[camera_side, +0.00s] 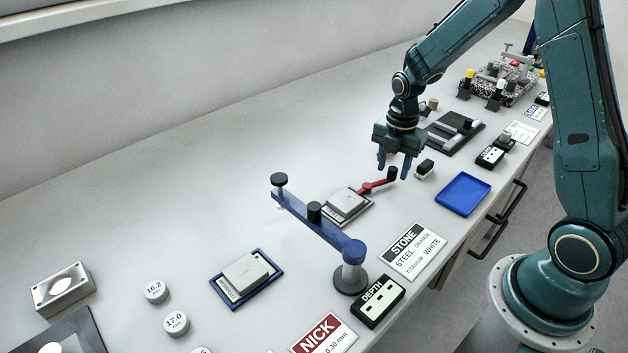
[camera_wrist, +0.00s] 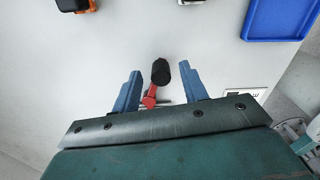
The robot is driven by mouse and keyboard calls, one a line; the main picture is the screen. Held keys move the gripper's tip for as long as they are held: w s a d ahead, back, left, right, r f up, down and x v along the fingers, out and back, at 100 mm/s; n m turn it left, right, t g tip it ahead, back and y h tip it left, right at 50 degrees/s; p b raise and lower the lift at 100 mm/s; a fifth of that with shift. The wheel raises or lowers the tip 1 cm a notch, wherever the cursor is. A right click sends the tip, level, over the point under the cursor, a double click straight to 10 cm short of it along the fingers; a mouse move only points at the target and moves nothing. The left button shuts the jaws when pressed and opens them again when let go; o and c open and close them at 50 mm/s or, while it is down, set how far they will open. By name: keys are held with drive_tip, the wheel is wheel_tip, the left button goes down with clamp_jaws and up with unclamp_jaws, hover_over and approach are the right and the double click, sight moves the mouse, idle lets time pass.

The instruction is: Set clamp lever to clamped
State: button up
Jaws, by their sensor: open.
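I cannot tell whether the fingers reach down to knob height.
A blue swing arm (camera_side: 318,217) on a post stands in front left of the lever. The table at the back left is clear.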

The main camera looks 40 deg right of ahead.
wheel_tip(320, 180, up, 13)
drive_tip(key=shift+r, duration=0.15)
idle(0.4)
drive_tip(key=shift+a, duration=0.1)
drive_tip(key=s+a+r+m+t, duration=0.2)
drive_tip(key=s+a+r+m, duration=0.2)
drive_tip(key=s+m, duration=0.6)
drive_tip(key=s+a+r+m+t, duration=0.3)
drive_tip(key=s+a+r+m, duration=0.2)
drive_tip(key=s+m, duration=0.5)
drive_tip(key=shift+s+a+t, duration=0.2)
drive_tip(key=shift+a+t, duration=0.1)
drive_tip(key=shift+a, duration=0.3)
idle(1.2)
